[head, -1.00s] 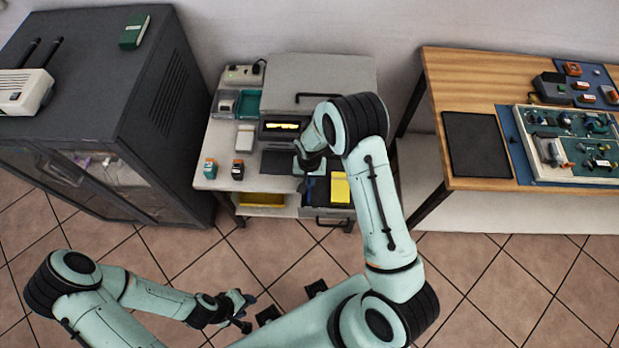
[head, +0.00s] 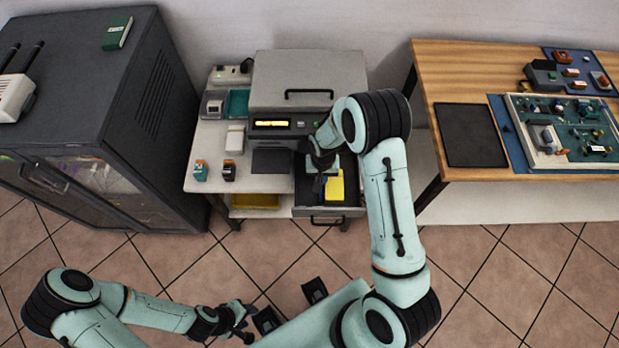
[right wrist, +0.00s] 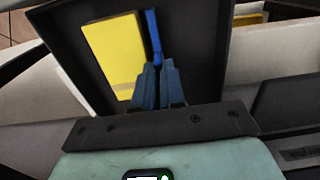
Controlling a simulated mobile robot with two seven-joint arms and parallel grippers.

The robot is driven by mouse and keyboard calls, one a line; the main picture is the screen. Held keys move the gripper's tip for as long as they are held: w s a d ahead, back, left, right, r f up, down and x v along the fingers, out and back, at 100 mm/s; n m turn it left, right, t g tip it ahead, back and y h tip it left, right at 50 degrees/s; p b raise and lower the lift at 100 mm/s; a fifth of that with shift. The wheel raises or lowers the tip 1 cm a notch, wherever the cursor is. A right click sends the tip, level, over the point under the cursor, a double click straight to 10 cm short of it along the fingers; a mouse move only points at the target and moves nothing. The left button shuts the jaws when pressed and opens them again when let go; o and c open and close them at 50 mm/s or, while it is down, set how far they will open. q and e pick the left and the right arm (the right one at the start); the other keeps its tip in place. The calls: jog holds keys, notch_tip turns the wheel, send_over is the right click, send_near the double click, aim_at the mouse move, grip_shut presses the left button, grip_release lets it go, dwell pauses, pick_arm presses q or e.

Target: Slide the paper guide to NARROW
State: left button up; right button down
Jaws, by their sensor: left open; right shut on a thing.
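The paper tray (head: 308,190) is a dark pulled-out drawer at the front of the grey printer (head: 290,82). A yellow paper stack (head: 336,187) lies in it, and it also shows in the right wrist view (right wrist: 112,50). The blue paper guide (right wrist: 151,30) stands beside the paper's long edge, with a narrow gap between them. My right gripper (right wrist: 157,72) is shut on the guide's near end. In the head view my right gripper (head: 322,177) hides most of the guide. My left gripper (head: 245,318) is open and empty, low over the floor.
A white table (head: 225,182) carries the printer and small items at its left. A dark cabinet (head: 110,120) stands further left. A wooden bench (head: 455,60) with a black mat (head: 470,135) and a parts board (head: 565,130) stands at right. Tiled floor lies in front.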

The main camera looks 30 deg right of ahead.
jog(key=shift+d, duration=0.25)
jog(key=c, duration=1.2)
grip_release()
jog(key=shift+r, duration=0.3)
notch_tip(320, 180, up, 13)
jog(key=shift+p, duration=0.45)
jog(key=shift+f, duration=0.1)
